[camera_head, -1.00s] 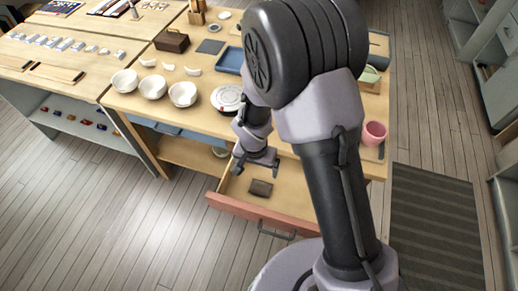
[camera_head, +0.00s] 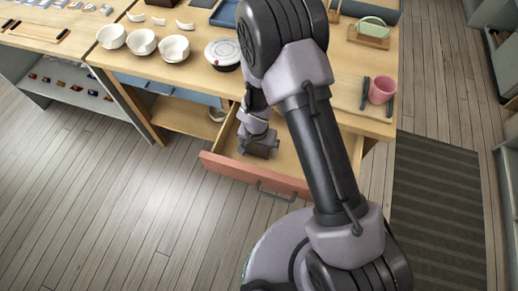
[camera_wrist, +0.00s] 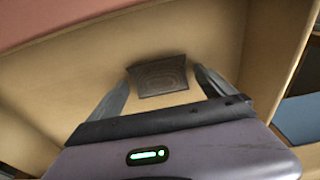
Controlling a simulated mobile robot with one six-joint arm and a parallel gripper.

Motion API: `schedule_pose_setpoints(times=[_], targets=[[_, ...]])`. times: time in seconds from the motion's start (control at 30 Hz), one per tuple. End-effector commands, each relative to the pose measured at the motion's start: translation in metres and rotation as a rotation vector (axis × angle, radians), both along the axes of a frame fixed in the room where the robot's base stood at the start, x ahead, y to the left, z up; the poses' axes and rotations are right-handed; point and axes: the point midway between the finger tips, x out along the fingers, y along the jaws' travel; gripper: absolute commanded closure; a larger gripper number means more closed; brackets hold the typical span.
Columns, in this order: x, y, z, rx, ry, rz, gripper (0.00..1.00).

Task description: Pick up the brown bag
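The brown bag (camera_wrist: 160,76) is a small dark brown, flat pouch lying on the floor of the open drawer. In the wrist view it sits between and just beyond the two fingers of my gripper (camera_wrist: 162,90), which are apart, with a finger on either side. In the head view my gripper (camera_head: 260,150) is down inside the drawer (camera_head: 252,178), and the bag is hidden behind it. I cannot tell whether the fingers touch the bag.
The drawer's red front (camera_head: 252,178) and its side walls surround my gripper closely. On the tabletop above stand white bowls (camera_head: 143,41), a round white device (camera_head: 223,54) and a pink cup (camera_head: 382,90). The floor in front is clear.

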Motion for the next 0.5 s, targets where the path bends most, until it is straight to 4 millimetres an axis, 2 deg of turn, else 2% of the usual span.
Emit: schedule_pose_setpoints(times=[0.03, 0.07, 0.4, 0.5], targets=[[0.0, 0.0, 0.0004, 0.0, 0.0, 0.0, 0.14], [-0.0001, 0.0001, 0.0004, 0.0, 0.0, 0.0, 0.2], [-0.0002, 0.0001, 0.0005, 0.0, 0.0, 0.0, 0.85], [0.0, 0.0001, 0.0006, 0.0, 0.0, 0.0, 0.85]])
